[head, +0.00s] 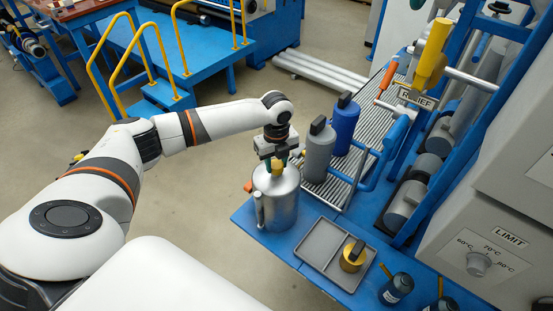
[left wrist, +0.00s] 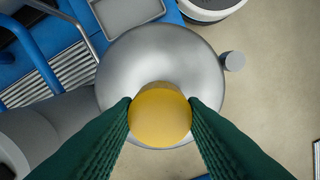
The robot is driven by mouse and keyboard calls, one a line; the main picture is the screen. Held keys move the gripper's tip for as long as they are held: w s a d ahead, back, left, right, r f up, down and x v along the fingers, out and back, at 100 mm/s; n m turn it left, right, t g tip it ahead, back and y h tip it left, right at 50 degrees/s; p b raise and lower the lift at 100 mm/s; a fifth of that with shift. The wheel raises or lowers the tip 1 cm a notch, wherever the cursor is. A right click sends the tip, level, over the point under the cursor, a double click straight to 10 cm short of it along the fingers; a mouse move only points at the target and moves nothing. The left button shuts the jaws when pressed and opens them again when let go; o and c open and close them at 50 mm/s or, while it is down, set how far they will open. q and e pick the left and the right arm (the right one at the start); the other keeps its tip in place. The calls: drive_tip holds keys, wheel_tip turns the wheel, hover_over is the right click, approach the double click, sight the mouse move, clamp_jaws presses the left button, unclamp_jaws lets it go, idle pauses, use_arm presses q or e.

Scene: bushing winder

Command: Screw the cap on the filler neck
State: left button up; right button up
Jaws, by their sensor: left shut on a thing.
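A silver can (head: 281,207) with a side handle stands upright on the blue bench (head: 250,222); it also shows in the left wrist view (left wrist: 125,65). My left gripper (head: 277,162) is above the can's top, pointing down. Its green fingers are shut on a round yellow cap (head: 277,171), seen end-on between the fingertips in the left wrist view (left wrist: 160,119). The cap is over the can's top, where it hides the filler neck. I cannot tell whether the cap touches the neck. My right gripper is not in view.
A grey bottle (head: 318,152) and a blue bottle (head: 343,126) stand close behind the can on a ribbed rack. A grey tray (head: 312,245) lies to its right, with a brass-coloured, black-handled part (head: 352,260). Small dark bottles (head: 396,289) stand at the bench's front right.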

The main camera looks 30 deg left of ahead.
use_arm(q)
drive_tip(key=shift+r+m+p, duration=0.15)
drive_tip(key=shift+m+p, duration=0.2)
drive_tip(key=shift+m, duration=0.15)
drive_tip(key=shift+m+p, duration=0.4)
drive_tip(key=shift+m, duration=1.4)
